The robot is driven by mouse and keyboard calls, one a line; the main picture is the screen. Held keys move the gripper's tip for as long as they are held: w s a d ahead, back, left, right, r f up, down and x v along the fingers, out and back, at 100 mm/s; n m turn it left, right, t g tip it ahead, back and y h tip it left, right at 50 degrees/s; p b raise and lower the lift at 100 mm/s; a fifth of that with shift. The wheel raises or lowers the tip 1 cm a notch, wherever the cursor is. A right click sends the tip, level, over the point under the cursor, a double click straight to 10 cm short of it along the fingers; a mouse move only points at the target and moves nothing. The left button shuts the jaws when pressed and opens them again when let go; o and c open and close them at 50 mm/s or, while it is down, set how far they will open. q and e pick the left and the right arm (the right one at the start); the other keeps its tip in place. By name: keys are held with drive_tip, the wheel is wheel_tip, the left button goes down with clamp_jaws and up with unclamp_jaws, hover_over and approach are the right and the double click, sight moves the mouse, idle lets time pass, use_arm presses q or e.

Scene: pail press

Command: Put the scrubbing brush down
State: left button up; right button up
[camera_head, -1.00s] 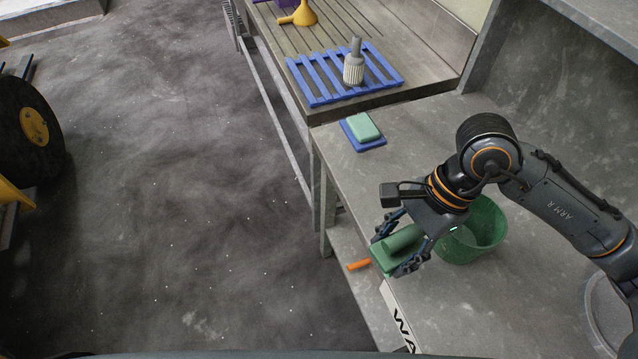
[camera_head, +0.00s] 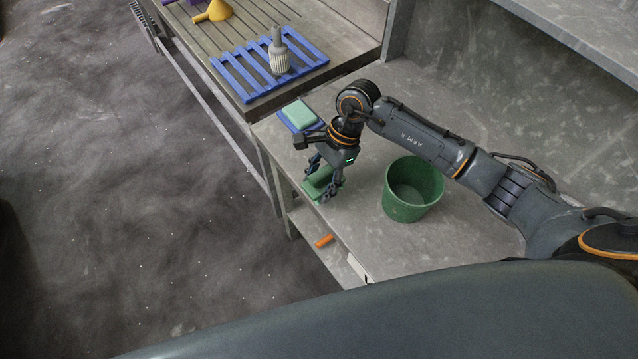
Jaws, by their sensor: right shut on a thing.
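The scrubbing brush (camera_head: 314,188) is a green block with a rounded green grip on top. My right gripper (camera_head: 321,184) is shut on it, with dark fingers on both sides that hide part of it. The brush is over the front edge of the grey bench (camera_head: 385,255), near the blue tray; I cannot tell whether it touches the bench. The green pail (camera_head: 413,190) stands upright on the bench to the right of the gripper, apart from it. My left gripper is not in view.
A pale green sponge-like block (camera_head: 299,113) lies on a small blue tray (camera_head: 286,121) behind the gripper. A blue slatted rack (camera_head: 240,78) holds a grey, white-ribbed object (camera_head: 278,55). A yellow funnel (camera_head: 219,10) is farther back. An orange piece (camera_head: 324,241) is below the front edge. Bench right of the pail is clear.

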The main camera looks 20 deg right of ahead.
sight(319, 189)
drive_tip(key=shift+w+f+p, duration=0.3)
drive_tip(key=shift+w+f, duration=0.05)
drive_tip(key=shift+f, duration=0.2)
wheel_tip(319, 189, down, 2)
drive_tip(key=shift+f+p, duration=0.15)
drive_tip(key=shift+p, duration=0.65)
drive_tip(key=shift+f, duration=0.25)
drive_tip(key=shift+f, duration=0.1)
drive_tip(key=shift+f+b, duration=0.15)
drive_tip(key=shift+b, duration=0.2)
drive_tip(key=o, duration=1)
